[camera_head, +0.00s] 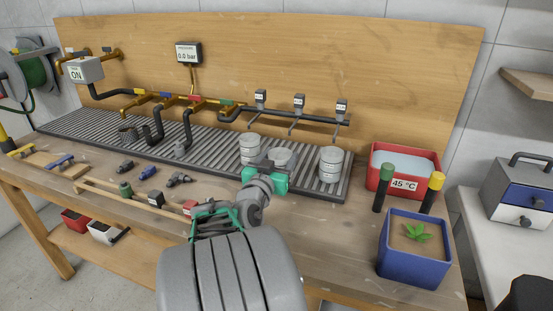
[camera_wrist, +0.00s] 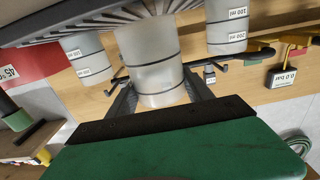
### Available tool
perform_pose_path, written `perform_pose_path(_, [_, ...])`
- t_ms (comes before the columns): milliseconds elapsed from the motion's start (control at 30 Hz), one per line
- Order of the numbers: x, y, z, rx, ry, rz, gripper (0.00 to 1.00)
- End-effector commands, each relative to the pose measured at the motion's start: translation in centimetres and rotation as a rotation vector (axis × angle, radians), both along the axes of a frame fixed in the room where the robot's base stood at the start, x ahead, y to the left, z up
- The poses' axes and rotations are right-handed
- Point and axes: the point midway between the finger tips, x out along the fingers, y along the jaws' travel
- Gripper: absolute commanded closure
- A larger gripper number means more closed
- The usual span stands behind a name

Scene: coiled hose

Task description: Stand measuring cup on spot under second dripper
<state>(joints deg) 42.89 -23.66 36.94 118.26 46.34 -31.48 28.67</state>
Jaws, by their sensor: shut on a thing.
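Three drippers hang in a row from the black pipe above the grey ribbed tray (camera_head: 90,122); the second dripper (camera_head: 299,103) is the middle one. My gripper (camera_head: 268,171) is shut on the middle measuring cup (camera_head: 285,157), a whitish cylinder with dark bands. In the wrist view, which is upside down, this held cup (camera_wrist: 155,62) sits between my two fingers. It looks upright at the tray; I cannot tell whether its base touches. The spot under it is hidden. Other cups stand on either side: one left (camera_head: 249,148) and one right (camera_head: 331,162).
A red water box (camera_head: 403,165) reading 45 °C and a blue planter (camera_head: 414,250) stand to the right. Dark hose fittings (camera_head: 178,180) lie on the bench at left. The neighbouring cups are close to my gripper on both sides.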

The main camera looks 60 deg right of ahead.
Motion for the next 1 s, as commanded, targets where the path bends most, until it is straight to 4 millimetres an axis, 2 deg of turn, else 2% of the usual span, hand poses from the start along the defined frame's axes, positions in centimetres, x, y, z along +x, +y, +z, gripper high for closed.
perform_pose_path(800, [1.1,-7.5,-0.7,0.001,0.001,-0.002,0.86])
perform_pose_path(1000, [1.3,-8.5,-1.4,-0.001,-0.001,-0.001,0.86])
